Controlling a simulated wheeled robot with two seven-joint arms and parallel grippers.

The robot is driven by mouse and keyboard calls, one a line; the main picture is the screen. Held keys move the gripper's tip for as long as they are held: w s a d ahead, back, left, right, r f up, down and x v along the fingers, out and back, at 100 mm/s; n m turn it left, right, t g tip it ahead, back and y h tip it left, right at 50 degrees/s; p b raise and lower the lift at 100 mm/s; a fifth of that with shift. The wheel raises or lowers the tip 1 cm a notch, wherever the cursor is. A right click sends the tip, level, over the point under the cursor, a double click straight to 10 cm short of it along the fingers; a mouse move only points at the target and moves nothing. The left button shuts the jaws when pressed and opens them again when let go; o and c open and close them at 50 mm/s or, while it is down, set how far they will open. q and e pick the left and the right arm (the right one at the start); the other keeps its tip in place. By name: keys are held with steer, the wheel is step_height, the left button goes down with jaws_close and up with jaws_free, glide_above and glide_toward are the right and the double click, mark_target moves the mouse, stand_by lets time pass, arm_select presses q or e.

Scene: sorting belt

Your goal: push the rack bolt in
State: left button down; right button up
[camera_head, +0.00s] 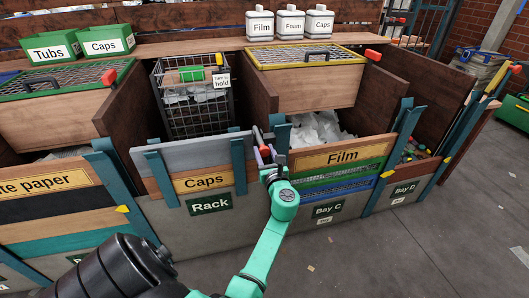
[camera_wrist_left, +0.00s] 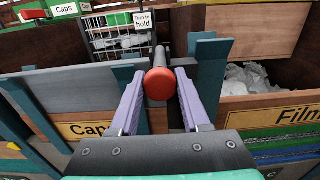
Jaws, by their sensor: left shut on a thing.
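The rack bolt is a grey rod with a round red knob (camera_wrist_left: 159,84) in the left wrist view. It points away from me, toward the rack's bay. My left gripper (camera_head: 266,154) is at the post between the Rack bay and Bay C. Its purple fingers (camera_wrist_left: 159,76) stand on either side of the bolt and are shut on it, with the knob between them. In the head view the fingers mostly hide the bolt. The wire rack (camera_head: 196,118) stands in the bay behind the Caps board (camera_head: 202,181). How deep the bolt sits cannot be told. My right gripper is out of view.
A "Turn to hold" sign (camera_head: 221,81) hangs on the rack beside a green handle. Teal posts (camera_head: 238,166) flank the gripper closely. A Film board (camera_head: 342,155) fronts Bay C on the right. The floor (camera_head: 400,250) in front is mostly clear.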

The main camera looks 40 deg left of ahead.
mark_target(262, 143)
arm_select(q)
steer(key=shift+f, duration=0.15)
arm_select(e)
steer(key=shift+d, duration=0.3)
arm_select(q)
steer(key=x, duration=0.3)
steer(key=shift+w+a+b, duration=0.15)
steer(key=shift+a+b, duration=0.1)
steer(key=shift+b, duration=0.05)
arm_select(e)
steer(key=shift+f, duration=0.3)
arm_select(q)
steer(key=c, duration=0.5)
jaws_free()
steer(key=shift+o, duration=0.6)
steer(key=shift+w+a, duration=0.15)
steer(key=shift+a, duration=0.05)
steer(key=shift+s+d, duration=0.2)
steer(key=shift+d, duration=0.15)
steer(key=p+v, duration=0.4)
steer(key=v, duration=1)
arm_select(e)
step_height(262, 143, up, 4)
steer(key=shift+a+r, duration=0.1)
